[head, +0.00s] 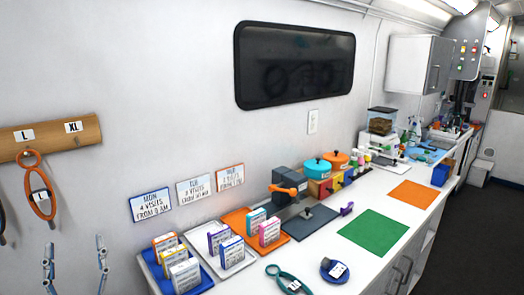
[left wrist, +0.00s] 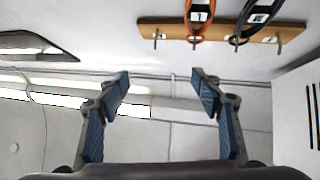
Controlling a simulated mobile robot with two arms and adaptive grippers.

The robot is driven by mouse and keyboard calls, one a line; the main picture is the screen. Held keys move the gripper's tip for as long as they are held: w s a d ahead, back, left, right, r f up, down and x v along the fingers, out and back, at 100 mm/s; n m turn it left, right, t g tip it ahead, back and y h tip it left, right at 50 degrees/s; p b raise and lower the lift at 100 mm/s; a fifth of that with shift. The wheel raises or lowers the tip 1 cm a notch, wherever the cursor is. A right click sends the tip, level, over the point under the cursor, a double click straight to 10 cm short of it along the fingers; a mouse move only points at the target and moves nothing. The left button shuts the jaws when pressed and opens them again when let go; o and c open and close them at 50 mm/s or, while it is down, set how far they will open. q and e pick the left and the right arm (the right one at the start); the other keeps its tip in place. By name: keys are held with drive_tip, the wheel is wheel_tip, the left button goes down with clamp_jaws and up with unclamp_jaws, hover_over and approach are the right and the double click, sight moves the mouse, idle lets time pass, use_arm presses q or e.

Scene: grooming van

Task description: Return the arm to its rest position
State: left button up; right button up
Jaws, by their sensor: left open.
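My left gripper (head: 75,246) shows at the lower left of the head view, its two fingers pointing up and spread apart. It is in front of the white wall, to the left of the counter and below the wooden peg rail. In the left wrist view the gripper (left wrist: 160,80) is open, with nothing between its dark blue finger pads. My right gripper is in neither view.
The wooden peg rail (head: 50,138) holds an orange loop (head: 40,198) marked L; loops also hang from it in the wrist view. The white counter (head: 330,272) carries blue, white and orange trays of small boxes, a green mat (head: 374,232) and an orange mat (head: 414,194).

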use_arm(q)
drive_tip(key=w+d+f+m+g+h, duration=0.2)
drive_tip(key=d+f+g+h, duration=0.2)
drive_tip(key=f, duration=0.4)
drive_tip(key=w+d+f+m+g+h, duration=0.1)
drive_tip(key=d+f+g+h, duration=0.3)
drive_tip(key=f, duration=0.3)
drive_tip(key=s+d+f+g+h, duration=0.2)
drive_tip(key=s+d+f+g, duration=0.4)
drive_tip(key=s+f, duration=0.4)
drive_tip(key=s+d+f+m+g, duration=0.1)
drive_tip(key=s+d+f+g, duration=0.25)
drive_tip(key=s, duration=0.65)
drive_tip(key=s+d+f+g, duration=0.2)
drive_tip(key=s+f+g, duration=0.25)
drive_tip(key=s, duration=0.55)
wheel_tip(320, 180, down, 31)
drive_tip(key=s+g+b, duration=0.1)
drive_tip(key=g+b, duration=0.1)
drive_tip(key=b, duration=0.3)
drive_tip(key=s+a+f+b, duration=0.3)
drive_tip(key=s+f, duration=1.4)
drive_tip(key=f, duration=0.2)
drive_tip(key=shift+a+f+m+g+b, duration=0.15)
drive_tip(key=shift+f+m+g+b, duration=0.15)
drive_tip(key=shift+f+g+b, duration=0.1)
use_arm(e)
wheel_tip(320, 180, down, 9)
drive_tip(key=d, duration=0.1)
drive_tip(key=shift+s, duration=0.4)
